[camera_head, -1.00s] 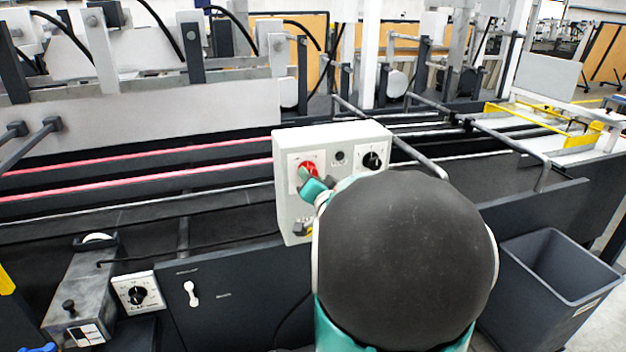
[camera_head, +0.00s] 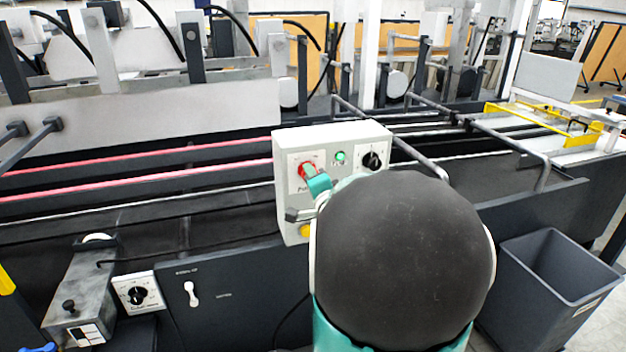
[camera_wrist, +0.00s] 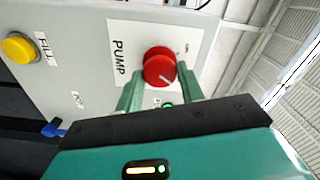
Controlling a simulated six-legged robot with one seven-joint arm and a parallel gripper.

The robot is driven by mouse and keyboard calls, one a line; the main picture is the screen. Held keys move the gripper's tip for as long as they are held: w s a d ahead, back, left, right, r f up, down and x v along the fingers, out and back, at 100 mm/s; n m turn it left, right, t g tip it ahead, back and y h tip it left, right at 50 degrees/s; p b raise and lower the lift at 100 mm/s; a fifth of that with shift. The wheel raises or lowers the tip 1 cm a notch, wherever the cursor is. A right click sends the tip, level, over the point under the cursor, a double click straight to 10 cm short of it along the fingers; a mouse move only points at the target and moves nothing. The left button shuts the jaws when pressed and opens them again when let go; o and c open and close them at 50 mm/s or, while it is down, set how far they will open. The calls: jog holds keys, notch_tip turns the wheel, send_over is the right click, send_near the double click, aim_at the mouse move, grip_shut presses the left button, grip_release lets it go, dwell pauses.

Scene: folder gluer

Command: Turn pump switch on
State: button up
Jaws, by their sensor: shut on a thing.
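The pump switch is a red round knob (camera_wrist: 158,66) on a white plate lettered PUMP in the wrist view. In the head view the same red knob (camera_head: 304,170) is at the upper left of a pale control box (camera_head: 345,140). My gripper (camera_wrist: 160,82) is shut on the knob, with a green finger on each side of it. In the head view my gripper (camera_head: 316,180) reaches the knob from the lower right, and my arm hides the box's lower right. A green indicator light (camera_head: 340,157) beside the knob is lit; it also shows in the wrist view (camera_wrist: 168,105).
A black rotary knob (camera_head: 372,160) is at the box's upper right. A yellow button (camera_wrist: 19,47) lettered FILL is on the same panel. A grey open bin (camera_head: 555,285) stands at the right. The machine's belts run behind the box.

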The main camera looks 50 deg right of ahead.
jog(key=o, duration=1)
